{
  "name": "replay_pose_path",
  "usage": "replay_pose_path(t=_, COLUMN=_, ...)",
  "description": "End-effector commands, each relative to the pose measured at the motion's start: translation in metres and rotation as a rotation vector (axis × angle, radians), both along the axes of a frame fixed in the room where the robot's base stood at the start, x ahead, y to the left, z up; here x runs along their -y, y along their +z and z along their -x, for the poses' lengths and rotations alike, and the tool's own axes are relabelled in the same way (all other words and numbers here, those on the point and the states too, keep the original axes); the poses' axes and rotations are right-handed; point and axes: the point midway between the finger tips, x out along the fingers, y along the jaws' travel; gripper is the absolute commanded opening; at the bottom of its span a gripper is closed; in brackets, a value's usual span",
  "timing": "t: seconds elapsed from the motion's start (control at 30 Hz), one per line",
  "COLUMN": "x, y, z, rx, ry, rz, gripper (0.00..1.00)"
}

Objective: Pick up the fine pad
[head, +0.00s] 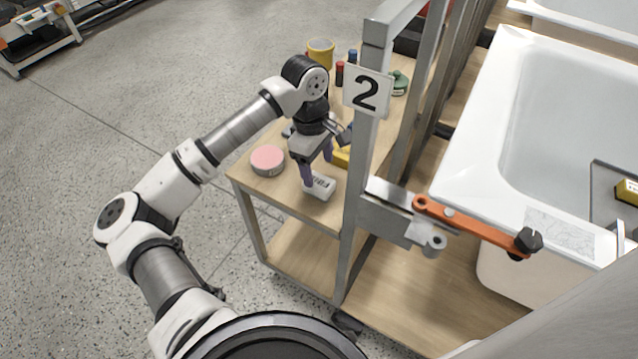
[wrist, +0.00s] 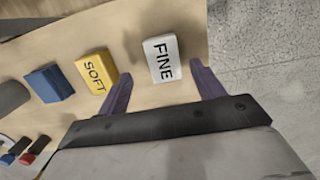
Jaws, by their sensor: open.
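The fine pad (wrist: 162,58) is a white block marked FINE, lying on the wooden table top (wrist: 184,92). In the head view the white pad (head: 320,186) lies near the table's front edge, partly behind a finger. My gripper (wrist: 158,82) is open and empty. In the wrist view the pad shows beyond the fingertips, between their lines and nearer the right finger. In the head view my gripper (head: 317,172) is right over the pad, pointing down. I cannot tell whether a finger touches it.
A yellow SOFT pad (wrist: 96,72) lies beside the fine pad, with a blue block (wrist: 49,84) further left. A round pink-topped tin (head: 267,160) stands left of my gripper. A metal post with a "2" sign (head: 367,92) rises close on the right.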

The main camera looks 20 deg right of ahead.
Motion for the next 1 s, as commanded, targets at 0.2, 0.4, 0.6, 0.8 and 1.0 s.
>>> replay_pose_path(t=0.2, x=-0.001, y=-0.017, z=0.004, rx=-0.004, ry=0.000, rz=0.002, gripper=0.67)
replay_pose_path(t=0.4, x=-0.002, y=-0.043, z=0.007, rx=-0.004, ry=0.002, rz=0.001, gripper=0.67)
replay_pose_path(t=0.6, x=-0.001, y=-0.053, z=0.008, rx=0.000, ry=0.001, rz=0.000, gripper=0.67)
replay_pose_path(t=0.8, x=-0.001, y=-0.053, z=0.008, rx=0.000, ry=0.001, rz=0.000, gripper=0.62)
replay_pose_path(t=1.0, x=-0.001, y=-0.053, z=0.008, rx=0.000, ry=0.001, rz=0.000, gripper=0.36)
